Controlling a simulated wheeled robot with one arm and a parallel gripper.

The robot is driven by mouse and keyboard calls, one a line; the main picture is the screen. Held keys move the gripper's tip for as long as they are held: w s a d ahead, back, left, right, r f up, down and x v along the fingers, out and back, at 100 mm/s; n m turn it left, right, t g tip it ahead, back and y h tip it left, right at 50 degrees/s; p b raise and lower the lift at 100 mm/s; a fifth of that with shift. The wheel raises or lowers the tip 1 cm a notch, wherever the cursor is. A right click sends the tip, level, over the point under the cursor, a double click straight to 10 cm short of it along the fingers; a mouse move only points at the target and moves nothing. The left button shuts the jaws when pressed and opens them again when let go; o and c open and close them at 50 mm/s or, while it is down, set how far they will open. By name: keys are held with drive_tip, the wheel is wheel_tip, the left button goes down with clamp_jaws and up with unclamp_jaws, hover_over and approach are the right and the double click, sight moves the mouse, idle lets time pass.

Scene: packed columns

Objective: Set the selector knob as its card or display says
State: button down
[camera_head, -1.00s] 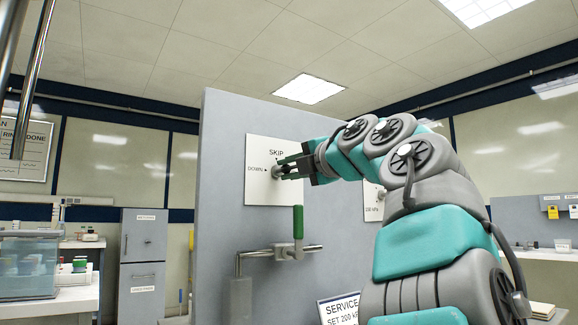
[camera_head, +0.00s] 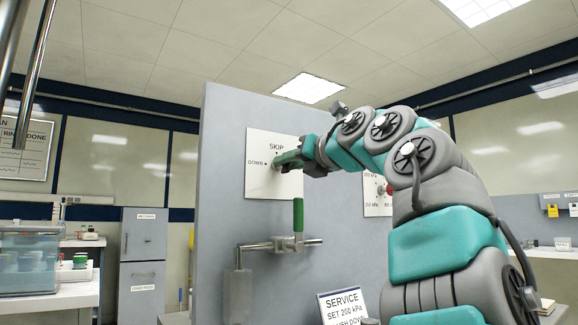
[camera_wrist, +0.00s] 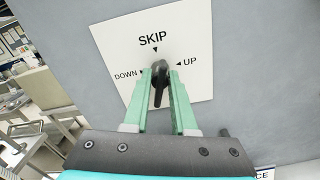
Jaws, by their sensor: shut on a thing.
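The selector knob (camera_wrist: 159,72) is a dark knob on a white plate (camera_wrist: 190,30) marked SKIP at the top, DOWN at the left and UP at the right. In the wrist view my gripper (camera_wrist: 161,78) is shut on the knob, with a green finger on each side. The knob's long grip runs nearly straight up and down in that view, in line with the SKIP mark. In the head view my gripper (camera_head: 284,160) hides most of the knob.
A pipe valve with an upright green handle (camera_head: 298,216) stands out from the grey panel (camera_head: 225,150) below the plate. A second white plate (camera_head: 377,205) with a red part and kPa labels is partly behind my arm. Cabinets (camera_head: 143,240) stand to the left.

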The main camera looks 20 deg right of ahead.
drive_tip(key=n, duration=0.5)
drive_tip(key=shift+d+f, duration=0.1)
drive_tip(key=shift+f, duration=0.05)
drive_tip(key=shift+n, duration=0.7)
drive_tip(key=n, duration=0.4)
drive_tip(key=n+p, duration=0.1)
drive_tip(key=n, duration=0.2)
drive_tip(key=n+p, duration=0.1)
drive_tip(key=n, duration=0.1)
drive_tip(key=shift+r+n, duration=0.2)
drive_tip(key=shift+n, duration=0.2)
drive_tip(key=shift+n+p, duration=0.6)
drive_tip(key=shift+n, duration=1.7)
drive_tip(key=shift+f+n, duration=0.1)
drive_tip(key=shift+n, duration=0.4)
drive_tip(key=c, duration=1)
unclamp_jaws()
drive_tip(key=shift+o, duration=0.2)
